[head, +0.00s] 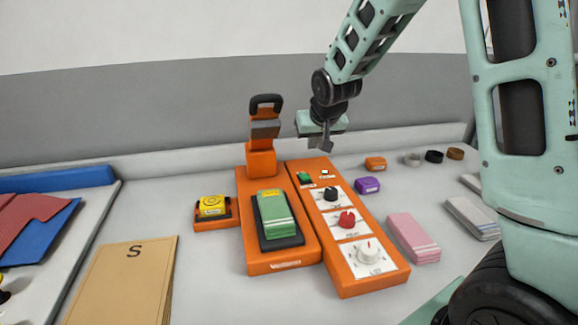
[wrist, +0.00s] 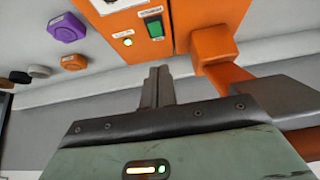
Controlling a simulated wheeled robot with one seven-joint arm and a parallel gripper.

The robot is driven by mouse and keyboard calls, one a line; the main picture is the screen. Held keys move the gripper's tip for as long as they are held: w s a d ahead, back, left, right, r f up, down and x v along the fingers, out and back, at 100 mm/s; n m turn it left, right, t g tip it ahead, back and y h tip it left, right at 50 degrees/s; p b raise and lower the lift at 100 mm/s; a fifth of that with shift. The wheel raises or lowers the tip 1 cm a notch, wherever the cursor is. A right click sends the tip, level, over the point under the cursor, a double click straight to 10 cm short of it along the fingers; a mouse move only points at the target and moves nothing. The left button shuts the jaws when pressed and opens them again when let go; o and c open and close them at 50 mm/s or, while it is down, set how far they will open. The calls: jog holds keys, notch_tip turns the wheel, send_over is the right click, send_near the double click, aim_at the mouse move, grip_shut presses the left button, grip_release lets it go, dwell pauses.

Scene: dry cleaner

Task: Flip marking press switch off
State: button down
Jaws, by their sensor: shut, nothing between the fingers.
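The orange marking press (head: 285,262) stands on the counter with its lever arm (head: 262,150) raised. A separate orange control panel (head: 375,287) is beside it on the right. Its green switch (head: 304,178) is at the far end, and it also shows in the wrist view (wrist: 155,29). A small pale indicator light (head: 325,172) beside the switch looks lit in the wrist view (wrist: 128,42). My gripper (head: 324,146) is shut and empty, above and behind the panel's far end. In the wrist view its closed fingertips (wrist: 158,69) appear just short of the switch, apart from it.
The panel carries black (head: 331,194), red (head: 347,219) and white (head: 368,252) knobs. Green tags (head: 275,213) lie on the press. A yellow stamp pad (head: 212,206) is left, pink tags (head: 414,238) right. The raised lever stands close left of my gripper.

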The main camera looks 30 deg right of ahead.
jog(key=shift+w+d, duration=0.1)
jog(key=shift+w, duration=0.05)
jog(key=p, duration=0.2)
send_over(304, 178)
jog(key=s, duration=0.1)
jog(key=f, duration=0.7)
jog(key=shift+s+f, duration=0.2)
jog(key=shift+f, duration=0.1)
notch_tip(304, 178, down, 3)
jog(key=shift+s+f, duration=0.1)
jog(key=shift+f, duration=0.1)
jog(key=shift+s+f+p, duration=0.15)
jog(key=shift+f+p, duration=0.15)
jog(key=shift+f, duration=0.25)
jog(key=shift+f, duration=0.1)
